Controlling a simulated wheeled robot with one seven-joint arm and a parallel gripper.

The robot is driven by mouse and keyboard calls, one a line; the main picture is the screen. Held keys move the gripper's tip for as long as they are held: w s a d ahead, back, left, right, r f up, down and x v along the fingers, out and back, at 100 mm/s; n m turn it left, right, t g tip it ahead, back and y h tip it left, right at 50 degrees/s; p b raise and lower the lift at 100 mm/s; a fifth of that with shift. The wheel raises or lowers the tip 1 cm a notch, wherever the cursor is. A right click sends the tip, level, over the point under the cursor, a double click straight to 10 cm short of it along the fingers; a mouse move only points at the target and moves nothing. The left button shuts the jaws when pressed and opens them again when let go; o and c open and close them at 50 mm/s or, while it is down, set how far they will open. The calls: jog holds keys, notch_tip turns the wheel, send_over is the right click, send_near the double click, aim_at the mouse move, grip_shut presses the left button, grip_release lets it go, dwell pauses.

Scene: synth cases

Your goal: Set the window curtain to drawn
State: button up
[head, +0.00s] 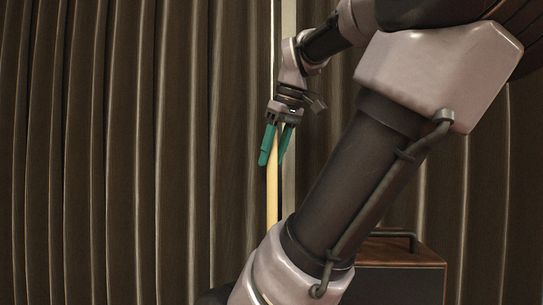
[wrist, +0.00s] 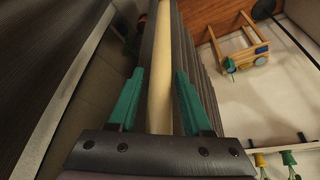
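The window curtain (head: 120,150) is dark brown and hangs in upright pleats across the head view. It shows on both sides of a narrow pale strip (head: 289,20) near the middle; my arm hides part of the right side. A pale cream rod (head: 272,195) hangs upright there. My gripper (head: 272,162), with green fingers, points down at the rod. Curtain folds (wrist: 205,85) show just right of the rod.
A dark box with a wooden top (head: 400,252) and a rail stands low at the right, partly behind my arm. In the wrist view a wooden wheeled toy (wrist: 237,45) lies on a pale surface at upper right. Small green and yellow items (wrist: 289,160) show at lower right.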

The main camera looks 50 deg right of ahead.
dwell(0.3)
jog(key=v, duration=1)
jog(key=shift+r, duration=0.35)
jog(key=shift+s, duration=0.15)
